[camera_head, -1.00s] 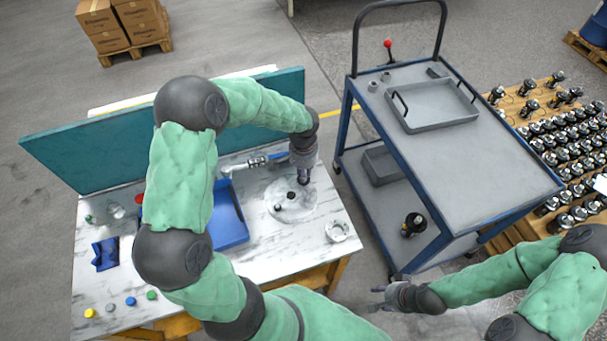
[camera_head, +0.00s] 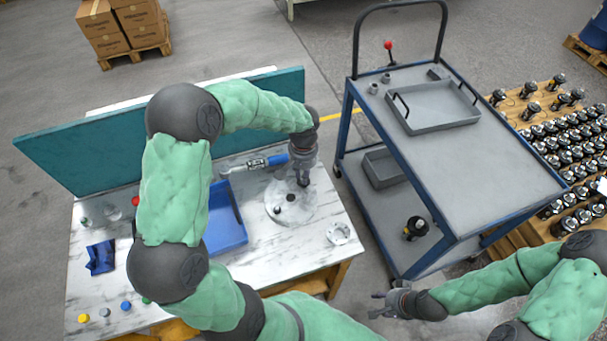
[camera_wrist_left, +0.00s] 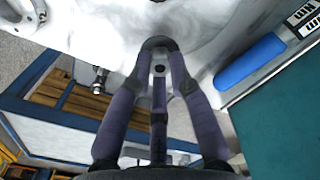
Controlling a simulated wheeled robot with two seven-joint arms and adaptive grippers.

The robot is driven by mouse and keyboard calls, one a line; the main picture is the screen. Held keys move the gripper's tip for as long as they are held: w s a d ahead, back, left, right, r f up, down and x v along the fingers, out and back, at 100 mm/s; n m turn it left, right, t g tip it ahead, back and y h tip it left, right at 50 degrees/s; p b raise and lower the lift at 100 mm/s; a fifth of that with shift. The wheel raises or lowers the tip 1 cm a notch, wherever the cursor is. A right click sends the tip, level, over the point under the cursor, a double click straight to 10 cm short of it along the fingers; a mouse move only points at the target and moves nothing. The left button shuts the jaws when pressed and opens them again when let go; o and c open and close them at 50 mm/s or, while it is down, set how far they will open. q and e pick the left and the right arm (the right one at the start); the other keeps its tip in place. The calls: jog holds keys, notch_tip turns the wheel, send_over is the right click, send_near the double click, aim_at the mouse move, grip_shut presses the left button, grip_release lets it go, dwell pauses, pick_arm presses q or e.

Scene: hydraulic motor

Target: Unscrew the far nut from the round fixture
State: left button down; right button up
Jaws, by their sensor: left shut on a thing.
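The round fixture (camera_head: 276,193) is a pale disc on the marble-topped table. My left gripper (camera_head: 303,182) reaches down over the fixture's far right part, fingers closed together. In the left wrist view the fingers (camera_wrist_left: 160,52) converge at the disc's surface. They are shut on the far nut, which is mostly hidden by the fingertips. My right gripper (camera_head: 382,305) is open and empty, off the table to the right.
A blue tray (camera_head: 238,236) lies left of the fixture, and a blue-handled tool (camera_head: 277,160) lies behind it. A pale ring-shaped part (camera_head: 340,233) is at the right front. A teal panel (camera_head: 80,142) bounds the back. A blue-framed cart (camera_head: 480,150) stands to the right.

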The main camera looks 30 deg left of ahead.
pick_arm(q)
jog(key=c, duration=1.4)
grip_release()
jog(key=shift+o, duration=0.2)
jog(key=m+p, duration=0.1)
jog(key=m, duration=0.1)
jog(key=shift+r+m, duration=0.1)
jog(key=shift+m, duration=0.3)
jog(key=m+p, duration=0.2)
jog(key=m, duration=0.1)
jog(key=m+p, duration=0.2)
jog(key=m, duration=0.1)
jog(key=shift+m, duration=0.8)
jog(key=shift+c, duration=0.2)
